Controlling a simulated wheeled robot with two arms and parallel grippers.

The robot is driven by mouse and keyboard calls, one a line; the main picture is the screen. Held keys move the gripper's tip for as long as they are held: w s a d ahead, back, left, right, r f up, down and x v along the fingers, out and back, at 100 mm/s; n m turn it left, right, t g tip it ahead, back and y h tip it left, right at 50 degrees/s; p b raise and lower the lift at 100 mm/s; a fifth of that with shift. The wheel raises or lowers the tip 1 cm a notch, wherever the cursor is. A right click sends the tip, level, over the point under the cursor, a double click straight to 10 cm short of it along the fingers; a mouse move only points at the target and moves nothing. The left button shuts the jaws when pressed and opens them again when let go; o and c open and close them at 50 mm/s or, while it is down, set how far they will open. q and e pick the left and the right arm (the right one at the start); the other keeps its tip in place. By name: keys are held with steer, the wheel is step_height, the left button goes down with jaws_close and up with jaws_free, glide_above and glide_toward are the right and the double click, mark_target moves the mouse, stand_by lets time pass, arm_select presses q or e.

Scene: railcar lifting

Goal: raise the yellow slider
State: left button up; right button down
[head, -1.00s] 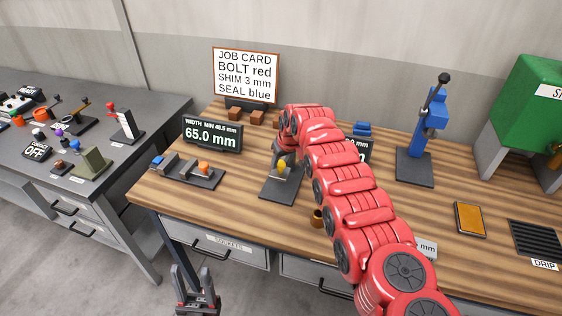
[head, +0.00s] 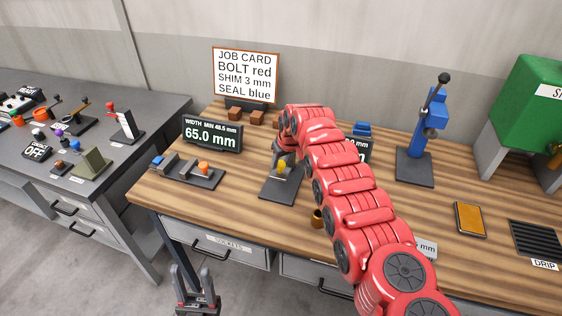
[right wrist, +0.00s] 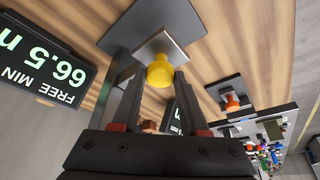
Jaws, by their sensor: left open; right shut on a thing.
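The yellow slider knob (head: 282,167) shows at the tip of my right arm, above a dark base plate (head: 278,189) on the wooden bench. In the right wrist view the yellow slider knob (right wrist: 160,72) sits between the fingertips of my right gripper (right wrist: 158,78), in front of a grey plate. My right gripper (head: 285,160) is shut on it; my red arm hides part of the fixture behind. My left gripper (head: 195,292) is open and empty, low in front of the bench, apart from everything.
A width display reading 65.0 mm (head: 212,134) and a fixture with an orange knob (head: 203,167) stand left of the slider. A small brown cup (head: 317,218) stands close to my right arm. A blue press (head: 432,118) stands right.

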mark_target(281, 164)
stand_by(0.3)
step_height(281, 164, up, 3)
steer(key=shift+w+f, duration=0.1)
steer(key=shift+w, duration=0.05)
step_height(281, 164, up, 3)
steer(key=shift+f+b, duration=0.2)
steer(key=shift+b, duration=0.55)
steer(key=shift+r, duration=0.35)
steer(key=shift+c, duration=2.1)
jaws_free()
steer(key=shift+f, duration=0.1)
